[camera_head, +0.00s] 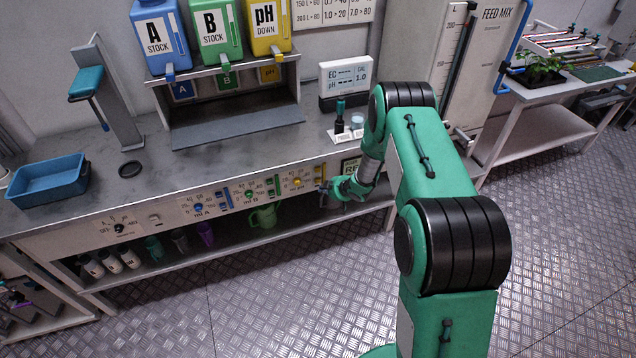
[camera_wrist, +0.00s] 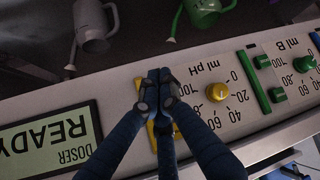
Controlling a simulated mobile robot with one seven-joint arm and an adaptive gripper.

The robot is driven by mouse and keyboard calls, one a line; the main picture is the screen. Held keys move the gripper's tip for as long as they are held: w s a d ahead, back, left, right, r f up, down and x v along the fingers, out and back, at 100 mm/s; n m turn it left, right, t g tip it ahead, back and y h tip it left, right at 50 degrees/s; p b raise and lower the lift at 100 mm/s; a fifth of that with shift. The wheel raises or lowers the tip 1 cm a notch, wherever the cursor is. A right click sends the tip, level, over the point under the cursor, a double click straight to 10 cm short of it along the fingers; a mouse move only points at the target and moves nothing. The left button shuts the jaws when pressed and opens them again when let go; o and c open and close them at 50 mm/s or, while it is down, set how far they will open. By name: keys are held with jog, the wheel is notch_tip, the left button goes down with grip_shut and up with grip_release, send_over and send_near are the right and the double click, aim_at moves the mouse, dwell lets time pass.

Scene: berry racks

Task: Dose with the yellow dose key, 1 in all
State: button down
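The yellow dose key (camera_wrist: 151,136) shows in the wrist view as a yellow edge behind my gripper (camera_wrist: 157,78), which covers most of it. My gripper's fingers are together, tips side by side, with nothing visible between them. They are over the key; I cannot tell if they touch it. The yellow mL pH knob (camera_wrist: 217,91) is just right of the fingers. In the head view my gripper (camera_head: 326,188) is at the panel's right part, beside the yellow knob (camera_head: 297,182). The doser display (camera_wrist: 48,140) reads READY.
The green key (camera_wrist: 255,80) and green knob (camera_wrist: 278,94) lie farther along the panel. A green watering can (camera_head: 263,216) and a grey can (camera_wrist: 92,28) are on the shelf below. Bottles A, B and pH (camera_head: 268,22) stand above the bench; a blue tray (camera_head: 48,182) is at left.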

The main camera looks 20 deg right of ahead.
jog(key=shift+w, duration=0.65)
jog(key=shift+w, duration=0.9)
dwell(1.9)
jog(key=shift+s+r, duration=0.1)
jog(key=shift+s+p, duration=0.3)
jog(key=shift+s, duration=0.5)
dwell(0.3)
jog(key=shift+s, duration=2.5)
